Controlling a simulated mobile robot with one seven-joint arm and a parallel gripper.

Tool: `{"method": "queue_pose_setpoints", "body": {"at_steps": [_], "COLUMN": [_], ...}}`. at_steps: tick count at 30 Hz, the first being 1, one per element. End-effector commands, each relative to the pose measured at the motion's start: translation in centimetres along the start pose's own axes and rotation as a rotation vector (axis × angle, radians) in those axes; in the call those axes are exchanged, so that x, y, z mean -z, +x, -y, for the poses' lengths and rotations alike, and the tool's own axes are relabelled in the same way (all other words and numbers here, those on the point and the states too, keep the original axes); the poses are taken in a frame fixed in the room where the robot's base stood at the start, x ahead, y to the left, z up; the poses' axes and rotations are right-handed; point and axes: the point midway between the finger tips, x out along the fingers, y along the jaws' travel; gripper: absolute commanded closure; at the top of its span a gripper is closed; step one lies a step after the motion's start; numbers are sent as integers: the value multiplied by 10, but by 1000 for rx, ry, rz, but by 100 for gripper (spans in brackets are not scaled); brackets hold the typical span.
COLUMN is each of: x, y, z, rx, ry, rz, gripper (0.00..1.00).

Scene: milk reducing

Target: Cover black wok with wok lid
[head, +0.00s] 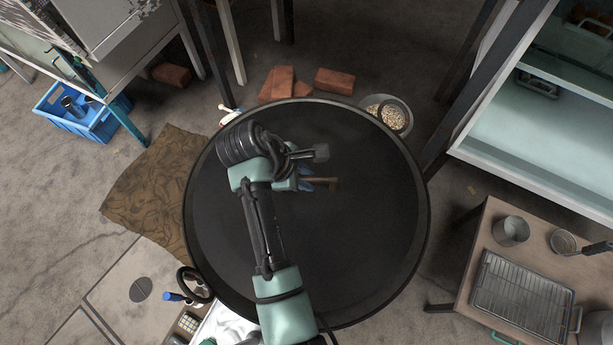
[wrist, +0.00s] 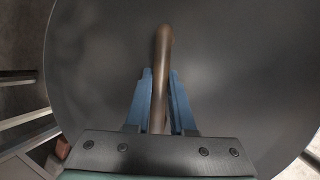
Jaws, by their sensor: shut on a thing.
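The wok lid (head: 365,245) is a large, dark round disc with a brown wooden handle (wrist: 162,60). My gripper (head: 305,182) is over the middle of the lid, its blue fingers shut on the handle; the grip also shows in the wrist view (wrist: 160,100). The lid fills most of the wrist view. The black wok seems to be under the lid, with its body hidden. I cannot tell whether lid and wok touch.
Red bricks (head: 335,81) and a bowl of pale grains (head: 386,114) lie behind the disc. A brown cloth (head: 150,190) and a blue crate (head: 93,122) are on the left. A low table with a wire rack (head: 522,295) stands at the right, below a pale shelf unit (head: 540,130).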

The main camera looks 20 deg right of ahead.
Motion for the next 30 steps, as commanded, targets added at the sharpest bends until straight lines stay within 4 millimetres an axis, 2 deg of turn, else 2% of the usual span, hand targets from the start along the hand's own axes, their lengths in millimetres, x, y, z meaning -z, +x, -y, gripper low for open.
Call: {"method": "queue_pose_setpoints", "body": {"at_steps": [1,18,30], "x": [3,22,25], "y": [7,54,60], "z": [0,10,11], "rx": [-5,-3,-4], "ry": [2,2,3], "rz": [0,1,1], "gripper": [100,100,100]}}
